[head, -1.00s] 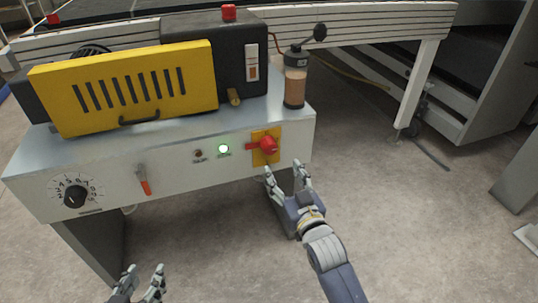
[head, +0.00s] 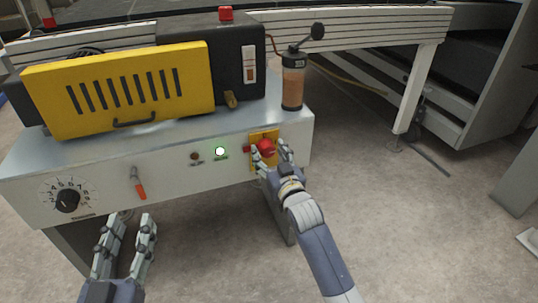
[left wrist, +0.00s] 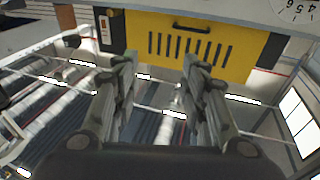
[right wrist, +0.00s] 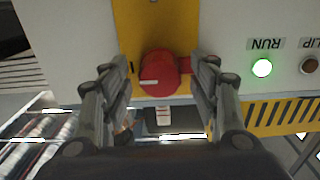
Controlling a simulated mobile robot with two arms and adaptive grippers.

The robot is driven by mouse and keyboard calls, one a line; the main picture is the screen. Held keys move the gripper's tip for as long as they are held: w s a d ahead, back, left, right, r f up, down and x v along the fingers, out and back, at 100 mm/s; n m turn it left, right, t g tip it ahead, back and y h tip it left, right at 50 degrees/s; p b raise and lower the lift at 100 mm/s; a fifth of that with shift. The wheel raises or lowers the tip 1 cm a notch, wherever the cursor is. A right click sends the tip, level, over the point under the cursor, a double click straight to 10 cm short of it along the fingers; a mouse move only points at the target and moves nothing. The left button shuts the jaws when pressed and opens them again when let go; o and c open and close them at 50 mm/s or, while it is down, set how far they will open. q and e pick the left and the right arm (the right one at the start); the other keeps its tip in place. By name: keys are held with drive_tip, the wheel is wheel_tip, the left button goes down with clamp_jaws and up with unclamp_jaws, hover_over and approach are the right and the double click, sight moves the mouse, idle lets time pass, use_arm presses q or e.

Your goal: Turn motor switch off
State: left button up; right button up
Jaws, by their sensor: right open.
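The motor switch is a red rotary knob (head: 266,148) on a yellow plate (head: 276,134) at the right of the machine's front panel. In the right wrist view the knob (right wrist: 159,73) sits between the fingers, with a white mark on its face and a red lever part to its right. My right gripper (head: 272,157) is open around the knob; contact is unclear. The green RUN lamp (head: 220,151) is lit; it also shows in the right wrist view (right wrist: 262,68). My left gripper (head: 132,222) is open and empty, low in front of the panel's left part.
A numbered black dial (head: 68,200) and an orange-tipped lever (head: 139,187) are on the panel's left. A dark SLIP lamp (head: 195,156) is beside the RUN lamp. A yellow guard (head: 120,85) and a cylinder with a crank (head: 293,82) stand on top. Floor on the right is clear.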

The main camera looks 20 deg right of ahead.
use_arm(q)
drive_tip(key=shift+r, duration=0.35)
use_arm(e)
drive_tip(key=shift+w, duration=0.25)
drive_tip(key=shift+c, duration=0.3)
drive_tip(key=c, duration=1)
use_arm(q)
drive_tip(key=shift+f, duration=0.1)
